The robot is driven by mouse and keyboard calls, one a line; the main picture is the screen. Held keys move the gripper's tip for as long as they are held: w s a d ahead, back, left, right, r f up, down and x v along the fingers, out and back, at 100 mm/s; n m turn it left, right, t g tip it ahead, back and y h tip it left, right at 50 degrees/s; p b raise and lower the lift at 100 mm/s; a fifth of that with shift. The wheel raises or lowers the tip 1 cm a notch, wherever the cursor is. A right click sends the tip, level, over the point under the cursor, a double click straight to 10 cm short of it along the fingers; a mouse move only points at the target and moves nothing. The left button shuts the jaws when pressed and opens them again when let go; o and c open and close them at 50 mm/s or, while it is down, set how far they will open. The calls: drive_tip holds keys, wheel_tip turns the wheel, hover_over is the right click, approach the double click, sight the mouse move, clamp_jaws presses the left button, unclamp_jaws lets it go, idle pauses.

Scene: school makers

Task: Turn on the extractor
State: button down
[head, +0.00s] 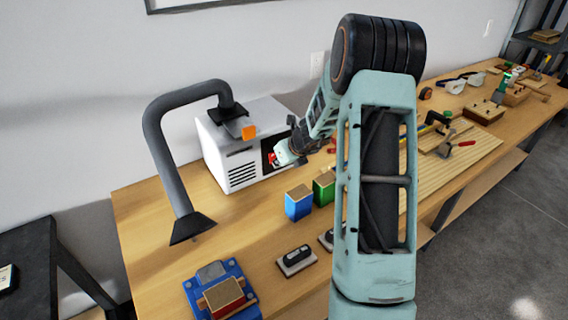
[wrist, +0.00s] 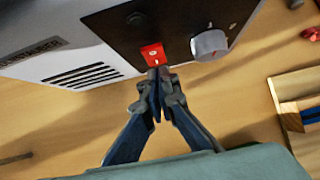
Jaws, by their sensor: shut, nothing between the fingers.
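The extractor (head: 235,150) is a white box with vent slots, a dark control panel and a grey bent duct (head: 165,140), standing on the bench against the wall. In the wrist view its panel (wrist: 125,30) carries a red rocker switch (wrist: 153,54) and, to the right, a silver knob (wrist: 209,45). The red switch also shows small in the head view (head: 271,158). My gripper (wrist: 158,72) is shut and empty, its fingertips at the lower edge of the red switch. I cannot tell whether they touch it. My arm hides part of the panel in the head view.
Blue (head: 298,203) and green (head: 324,188) boxes stand on the bench in front of the extractor. A blue vise (head: 221,291) and a black-handled block (head: 296,260) lie nearer. Tools and wooden blocks fill the bench to the right. Bare wood lies left of the boxes.

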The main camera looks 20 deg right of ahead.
drive_tip(key=shift+w+f, duration=0.1)
drive_tip(key=shift+w, duration=0.25)
drive_tip(key=shift+w+a+f, duration=0.1)
drive_tip(key=shift+w, duration=0.15)
idle(0.3)
drive_tip(key=shift+w+r+p, duration=0.1)
drive_tip(key=shift+r+p, duration=0.75)
drive_tip(key=shift+r, duration=0.1)
